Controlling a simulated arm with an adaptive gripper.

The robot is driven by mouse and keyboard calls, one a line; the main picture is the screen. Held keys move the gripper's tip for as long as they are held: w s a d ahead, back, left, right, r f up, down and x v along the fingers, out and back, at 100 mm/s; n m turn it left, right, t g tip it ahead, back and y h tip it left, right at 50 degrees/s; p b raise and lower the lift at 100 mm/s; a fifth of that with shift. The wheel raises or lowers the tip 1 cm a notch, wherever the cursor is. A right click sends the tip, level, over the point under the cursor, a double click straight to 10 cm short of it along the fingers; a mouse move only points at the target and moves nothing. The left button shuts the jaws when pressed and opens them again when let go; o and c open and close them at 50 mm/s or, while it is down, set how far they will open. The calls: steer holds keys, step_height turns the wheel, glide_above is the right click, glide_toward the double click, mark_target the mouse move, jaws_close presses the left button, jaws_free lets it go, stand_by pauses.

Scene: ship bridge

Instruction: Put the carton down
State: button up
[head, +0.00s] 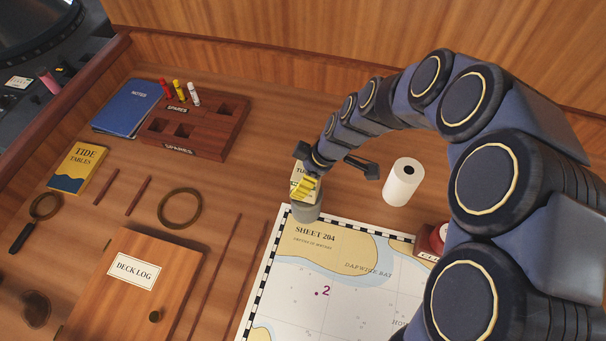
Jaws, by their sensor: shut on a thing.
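The carton (298,176) is a small cream box with dark lettering, of which only the first letters show. My gripper (305,182) is shut on it from above, and a yellow ribbed piece covers part of its front. The carton appears upright, directly above or in front of a short grey cylinder (306,212) at the chart's top left corner. I cannot tell whether the two touch. My gripper hides much of the carton.
The chart (330,290) covers the lower middle of the wooden desk. A white roll (403,184) stands to the right, near a red object (437,238). A spares rack (215,140), tide tables book (78,168) and deck log lid (135,285) are left. Bare wood lies between rack and gripper.

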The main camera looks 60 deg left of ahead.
steer(key=o, duration=1.2)
steer(key=shift+f, duration=0.15)
steer(key=shift+c, duration=0.2)
steer(key=v, duration=1.2)
steer(key=shift+r, duration=0.25)
steer(key=shift+a, duration=0.1)
